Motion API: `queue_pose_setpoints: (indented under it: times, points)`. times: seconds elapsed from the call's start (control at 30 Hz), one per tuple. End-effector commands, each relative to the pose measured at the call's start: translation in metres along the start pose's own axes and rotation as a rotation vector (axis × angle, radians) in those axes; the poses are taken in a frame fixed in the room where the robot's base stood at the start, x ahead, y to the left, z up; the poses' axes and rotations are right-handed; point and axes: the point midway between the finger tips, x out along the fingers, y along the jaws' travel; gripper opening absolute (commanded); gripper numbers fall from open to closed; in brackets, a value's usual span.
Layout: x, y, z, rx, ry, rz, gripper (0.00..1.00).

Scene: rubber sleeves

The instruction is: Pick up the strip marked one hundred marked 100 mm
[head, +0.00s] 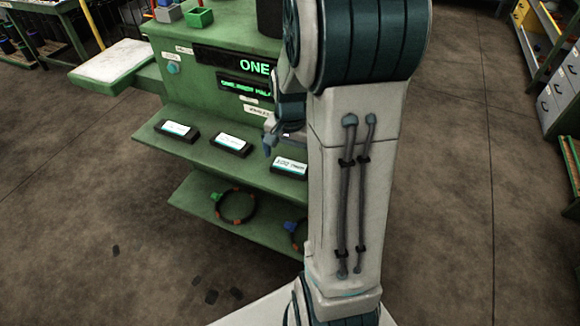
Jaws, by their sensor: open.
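Three dark strips with white labels lie in a row on the upper green shelf (160,146): a left strip (177,131), a middle strip (230,146) and a right strip (289,166). Their labels are too small to read surely, so I cannot tell which is marked 100 mm. My gripper (271,143) is partly hidden behind my arm. Its visible finger is near the shelf, between the middle and right strips in the picture. It is open, and I see nothing held in it. Anything farther right on the shelf is hidden by my arm.
A display (225,62) above the shelf begins with "ONE"; my arm covers its right end. A lower shelf (195,190) holds a dark ring (237,220) with a green piece, and another ring partly hidden. A drawer cabinet (550,108) stands far right.

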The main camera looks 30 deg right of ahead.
Motion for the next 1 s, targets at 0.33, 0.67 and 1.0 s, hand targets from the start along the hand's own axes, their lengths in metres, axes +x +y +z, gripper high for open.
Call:
queue_pose_setpoints:
  times: [0.33, 0.67, 1.0]
  points:
    - [0.03, 0.001, 0.001, -0.001, 0.0, 0.0, 1.0]
    - [0.029, 0.001, 0.001, -0.001, 0.0, 0.0, 0.66]
    - [0.019, 0.0, 0.0, -0.001, 0.004, -0.002, 0.66]
